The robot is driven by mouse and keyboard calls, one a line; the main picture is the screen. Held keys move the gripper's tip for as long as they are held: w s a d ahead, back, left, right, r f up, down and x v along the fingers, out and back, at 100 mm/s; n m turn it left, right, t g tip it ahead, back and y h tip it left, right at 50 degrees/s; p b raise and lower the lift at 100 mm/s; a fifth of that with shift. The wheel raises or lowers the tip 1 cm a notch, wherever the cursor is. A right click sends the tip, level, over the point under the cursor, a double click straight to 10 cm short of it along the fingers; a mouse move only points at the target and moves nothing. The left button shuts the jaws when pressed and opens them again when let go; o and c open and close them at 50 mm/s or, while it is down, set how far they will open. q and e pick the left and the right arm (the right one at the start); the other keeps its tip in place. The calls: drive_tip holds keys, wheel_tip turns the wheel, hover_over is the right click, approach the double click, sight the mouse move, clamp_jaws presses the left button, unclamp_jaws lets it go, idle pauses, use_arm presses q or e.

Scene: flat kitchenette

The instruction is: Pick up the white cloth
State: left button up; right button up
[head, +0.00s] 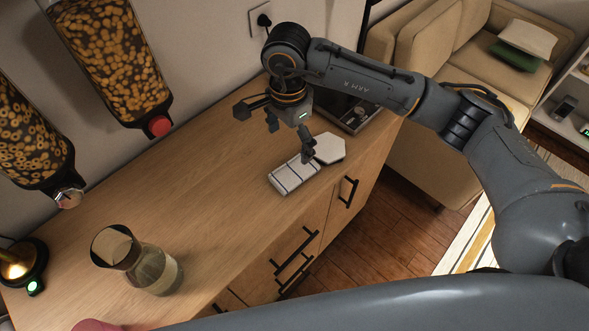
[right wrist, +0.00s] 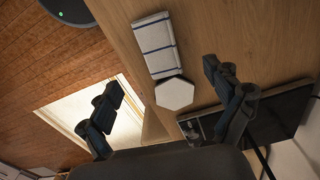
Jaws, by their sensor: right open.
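The white cloth (head: 293,175) is folded into a flat strip with dark stripes. It lies on the wooden counter near its front edge. In the right wrist view the cloth (right wrist: 153,47) lies beyond the fingertips, at the top centre. My right gripper (head: 289,138) is open and empty above the counter. In the head view one finger overlaps the cloth's far right end; I cannot tell whether it touches. The spread fingers also show in the right wrist view (right wrist: 163,82). My left gripper is not in view.
A white hexagonal piece (head: 329,148) lies against the cloth's right end. A dark tray-like object (head: 350,115) is behind it. A glass carafe (head: 150,267) stands at the lower left; two food dispensers (head: 112,57) hang along the wall. The counter between is clear.

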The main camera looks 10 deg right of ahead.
drive_tip(key=p, duration=0.1)
hover_over(293, 171)
drive_tip(key=f, duration=0.5)
drive_tip(key=shift+w+a+f, duration=0.1)
drive_tip(key=shift+a+f, duration=0.2)
drive_tip(key=shift+f, duration=0.1)
drive_tip(key=shift+d+f+p, duration=0.1)
drive_tip(key=shift+f+p, duration=0.25)
drive_tip(key=f, duration=0.1)
drive_tip(key=f+p, duration=0.1)
drive_tip(key=f, duration=0.1)
drive_tip(key=shift+d+f+p, duration=0.25)
drive_tip(key=shift+f+p, duration=0.1)
drive_tip(key=shift+f, duration=0.45)
drive_tip(key=c, duration=1.2)
